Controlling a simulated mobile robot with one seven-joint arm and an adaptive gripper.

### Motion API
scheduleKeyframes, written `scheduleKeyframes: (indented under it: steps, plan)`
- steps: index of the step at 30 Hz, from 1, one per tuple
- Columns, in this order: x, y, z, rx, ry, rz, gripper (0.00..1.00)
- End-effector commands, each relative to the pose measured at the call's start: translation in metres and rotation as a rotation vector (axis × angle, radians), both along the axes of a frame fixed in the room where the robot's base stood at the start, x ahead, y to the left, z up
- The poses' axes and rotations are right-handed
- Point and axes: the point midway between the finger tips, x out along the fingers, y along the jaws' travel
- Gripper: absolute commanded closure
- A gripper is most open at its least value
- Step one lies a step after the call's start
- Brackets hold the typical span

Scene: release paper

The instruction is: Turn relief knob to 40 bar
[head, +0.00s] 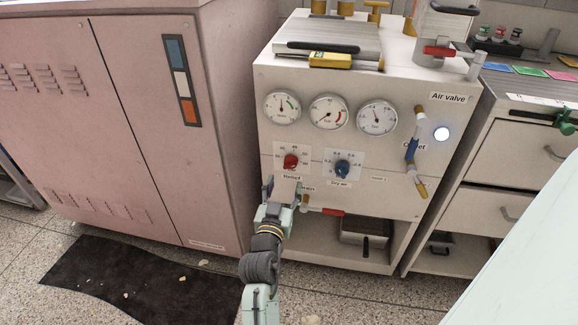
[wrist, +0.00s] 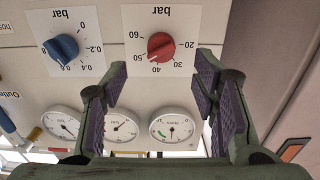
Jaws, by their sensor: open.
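The red relief knob (head: 291,161) sits on the white panel of the machine, above a label reading "Relief". In the wrist view, which is upside down, the red knob (wrist: 160,46) has a bar scale around it with marks from 20 to 60. A pale mark on the knob seems to lie toward 40 to 50; I cannot read it exactly. My gripper (head: 285,184) is open and empty, just below the knob in the head view. In the wrist view my gripper (wrist: 160,78) has its fingers spread wide, with the knob between their lines, apart from both.
A blue dry-air knob (head: 342,168) is to the right of the red one. Three gauges (head: 329,111) sit above. A red-handled valve (head: 325,211) juts out below right of my gripper. A pink cabinet (head: 150,110) stands to the left. Blue-and-yellow valve piping (head: 411,150) is at the right.

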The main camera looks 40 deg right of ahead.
Motion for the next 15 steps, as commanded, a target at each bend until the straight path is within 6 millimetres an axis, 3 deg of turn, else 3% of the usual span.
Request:
scheduleKeyframes:
  steps: [9, 15]
  plan:
    - [0.04, -0.046, 0.004, -0.002, -0.003, 0.001, 0.46]
    - [0.055, -0.063, 0.003, -0.002, -0.003, 0.002, 0.46]
